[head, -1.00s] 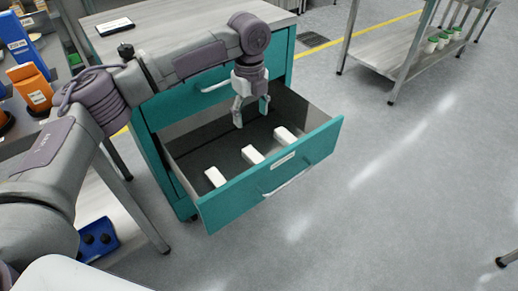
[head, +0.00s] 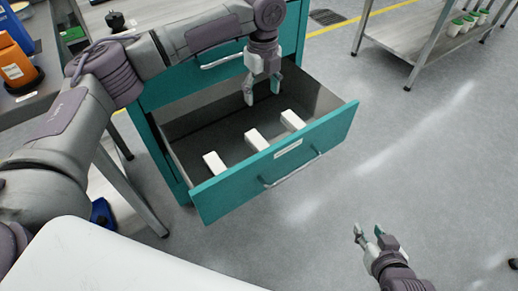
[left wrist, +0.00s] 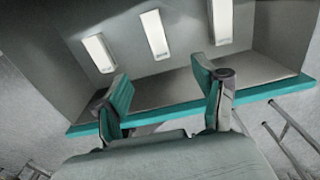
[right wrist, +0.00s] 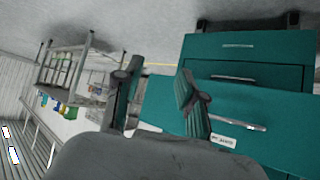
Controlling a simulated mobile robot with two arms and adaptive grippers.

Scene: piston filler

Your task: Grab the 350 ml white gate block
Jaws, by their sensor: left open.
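Three white blocks lie spaced in a row in the open teal drawer (head: 235,184): a left one (head: 214,163), a middle one (head: 256,140) and a right one (head: 292,120). They also show in the left wrist view (left wrist: 99,52) (left wrist: 154,33) (left wrist: 221,20). Their volume markings are too small to read, so I cannot tell which is 350 ml. My left gripper (head: 262,95) is open and empty, pointing down over the back right of the drawer, apart from the blocks. My right gripper (head: 368,238) is open and empty, in front of the drawer to the right.
The drawer's front panel has a handle (head: 292,170) and a label. A table with an orange container (head: 17,66) stands at the left. A metal shelf (head: 400,40) with green-topped white tubs (head: 457,25) stands at the back right. The floor right of the drawer is clear.

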